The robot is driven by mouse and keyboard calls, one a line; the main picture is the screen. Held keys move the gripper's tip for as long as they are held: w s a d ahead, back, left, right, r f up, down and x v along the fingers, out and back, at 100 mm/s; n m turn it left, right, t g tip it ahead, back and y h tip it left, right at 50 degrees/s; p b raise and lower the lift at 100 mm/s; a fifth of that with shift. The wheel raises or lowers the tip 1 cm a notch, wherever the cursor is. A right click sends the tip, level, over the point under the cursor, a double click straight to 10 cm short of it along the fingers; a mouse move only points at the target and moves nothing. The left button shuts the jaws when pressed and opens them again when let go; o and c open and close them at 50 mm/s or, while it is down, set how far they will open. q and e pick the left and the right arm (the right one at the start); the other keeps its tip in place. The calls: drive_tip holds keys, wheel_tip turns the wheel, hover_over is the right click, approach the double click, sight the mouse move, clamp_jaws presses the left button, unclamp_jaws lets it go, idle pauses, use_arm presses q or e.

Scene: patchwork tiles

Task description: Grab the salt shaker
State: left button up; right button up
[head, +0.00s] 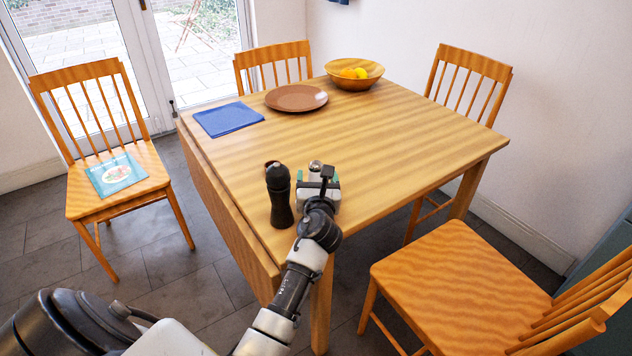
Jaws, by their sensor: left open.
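A small shaker with a rounded metal top (315,166), which looks like the salt shaker, stands on the near part of the wooden table (400,130). Its lower part is hidden behind my gripper. My left gripper (317,178) reaches in from the front and is open. Its two fingers show to the left and right of the shaker in the picture. I cannot tell whether they touch it. My right gripper is out of view.
A tall dark pepper mill (279,197) stands close to the left of my gripper. A small dark reddish item (270,164) is partly hidden behind it. A blue cloth (228,119), a brown plate (296,98) and a fruit bowl (354,83) sit farther back. The table's right side is clear.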

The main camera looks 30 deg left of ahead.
sight(315, 166)
use_arm(q)
drive_tip(key=shift+x, duration=1.2)
drive_tip(key=c, duration=1)
drive_tip(key=shift+c, duration=0.2)
drive_tip(key=shift+r, duration=0.15)
